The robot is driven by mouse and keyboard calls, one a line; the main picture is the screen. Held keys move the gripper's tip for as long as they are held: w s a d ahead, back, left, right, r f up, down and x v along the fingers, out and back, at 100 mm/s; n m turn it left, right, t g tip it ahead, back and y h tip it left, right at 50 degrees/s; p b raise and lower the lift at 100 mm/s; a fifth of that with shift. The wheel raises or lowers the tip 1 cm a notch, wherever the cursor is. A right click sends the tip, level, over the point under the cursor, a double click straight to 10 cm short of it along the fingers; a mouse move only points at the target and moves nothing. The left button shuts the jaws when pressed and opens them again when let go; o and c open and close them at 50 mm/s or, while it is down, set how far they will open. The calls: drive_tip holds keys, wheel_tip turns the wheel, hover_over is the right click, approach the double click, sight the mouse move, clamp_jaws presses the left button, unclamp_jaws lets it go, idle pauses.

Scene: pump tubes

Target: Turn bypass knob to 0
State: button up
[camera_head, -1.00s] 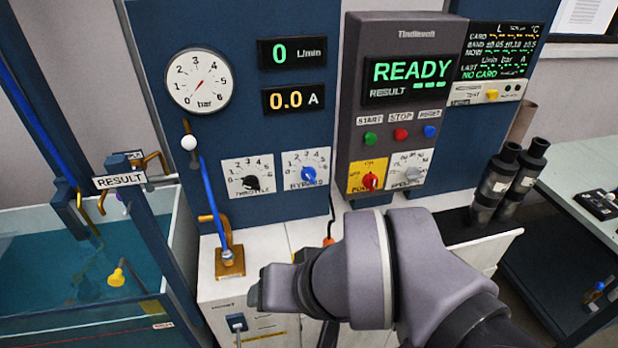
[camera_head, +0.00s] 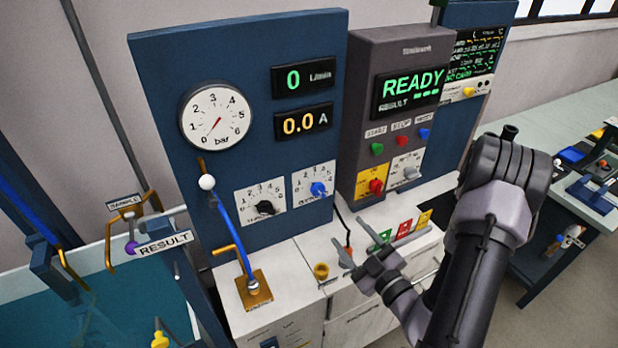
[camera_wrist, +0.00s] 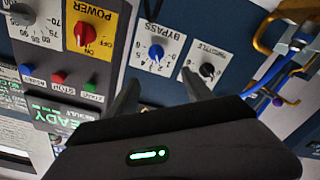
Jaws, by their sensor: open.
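The blue bypass knob (camera_head: 318,189) sits on a white numbered plate on the blue panel, right of the black throttle knob (camera_head: 265,207). In the wrist view the bypass knob (camera_wrist: 156,53) appears upside down, just beyond and between my fingertips. The number its pointer marks is too small to read surely. My gripper (camera_head: 349,230) is open and empty, in front of and below the knob, apart from it. In the wrist view both gripper fingers (camera_wrist: 159,79) are spread and nothing lies between them.
The red power knob (camera_head: 376,186) and grey selector (camera_head: 411,173) are close on the right. The flow display reads 0.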

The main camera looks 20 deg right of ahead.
sight(322, 195)
drive_tip(key=shift+m+h, duration=0.3)
drive_tip(key=w, duration=1.1)
drive_tip(key=w+b, duration=0.1)
drive_tip(key=w, duration=0.5)
drive_tip(key=shift+w+d+f, duration=0.1)
drive_tip(key=shift+d+f, duration=0.05)
drive_tip(key=shift+f, duration=0.15)
clamp_jaws()
